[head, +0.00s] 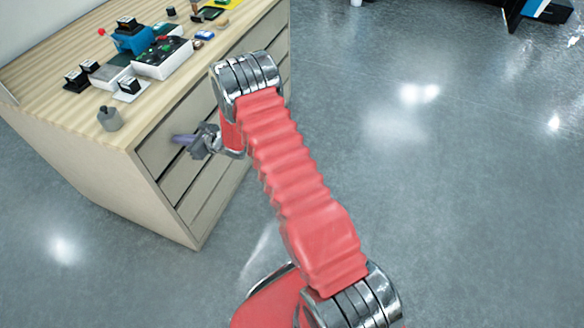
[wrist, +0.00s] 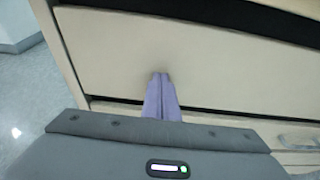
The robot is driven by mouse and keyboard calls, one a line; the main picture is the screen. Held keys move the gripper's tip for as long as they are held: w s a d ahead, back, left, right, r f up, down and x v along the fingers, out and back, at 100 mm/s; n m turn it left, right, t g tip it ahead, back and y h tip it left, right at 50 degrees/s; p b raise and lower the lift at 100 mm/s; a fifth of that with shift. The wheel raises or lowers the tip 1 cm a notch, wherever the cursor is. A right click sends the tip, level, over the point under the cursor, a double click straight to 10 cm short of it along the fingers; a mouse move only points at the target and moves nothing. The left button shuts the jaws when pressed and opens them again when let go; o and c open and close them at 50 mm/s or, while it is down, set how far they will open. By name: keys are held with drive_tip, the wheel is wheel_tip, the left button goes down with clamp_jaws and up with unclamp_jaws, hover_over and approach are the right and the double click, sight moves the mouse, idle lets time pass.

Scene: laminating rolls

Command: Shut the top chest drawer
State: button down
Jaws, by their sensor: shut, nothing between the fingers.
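The wooden chest (head: 120,180) stands at the left of the head view, with a column of pale drawer fronts. Its top drawer (head: 155,150) has a plain front, which fills much of the wrist view (wrist: 200,65). A dark gap runs along that front's upper edge in the wrist view. I cannot tell how far the drawer stands out. My gripper (head: 180,138) is shut and empty, its purple fingers together. In the wrist view the fingertips (wrist: 160,76) point at the front and appear at or very near its surface; contact is not certain.
On the chest top are a grey weight-like object (head: 109,119), a white tray (head: 162,62), a blue device (head: 132,38) and several small boxes. Lower drawers (head: 190,185) sit below. The grey floor (head: 430,200) to the right is clear.

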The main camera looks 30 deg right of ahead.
drive_tip(key=shift+w+a+r, duration=0.15)
drive_tip(key=shift+a+r, duration=0.1)
drive_tip(key=shift+a, duration=0.1)
drive_tip(key=f+v, duration=0.2)
drive_tip(key=v, duration=1.2)
drive_tip(key=shift+d, duration=0.45)
